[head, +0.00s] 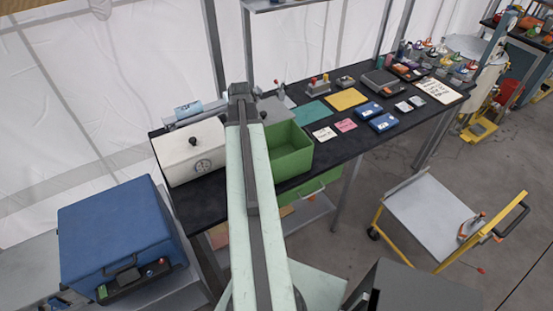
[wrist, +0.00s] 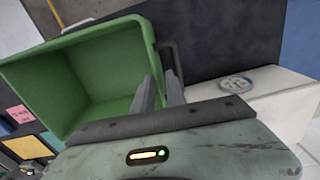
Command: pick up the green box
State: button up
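The green box (head: 290,158) is an open-topped bin on the black table, right of my arm in the head view. My arm covers its left part there, and my gripper is hidden behind the arm. In the wrist view the green box (wrist: 115,75) fills the left side, its inside empty. A dark handle (wrist: 172,57) stands out from its near right wall. My gripper (wrist: 161,76) has its two grey fingers apart, with the tips by that wall and handle. The left finger overlaps the box wall and the right finger the handle side. I cannot tell whether they touch.
A white lidded box (head: 190,153) stands close left of the green box; it also shows in the wrist view (wrist: 270,98). Teal (head: 313,112) and yellow (head: 346,99) mats and blue packs (head: 383,122) lie to the right. Another green bin (head: 312,186) is below the tabletop.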

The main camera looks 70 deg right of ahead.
notch_tip(320, 180, down, 5)
jog(key=b, duration=0.4)
jog(key=shift+s+d+b, duration=0.1)
jog(key=shift+b, duration=0.3)
grip_shut()
dwell(0.8)
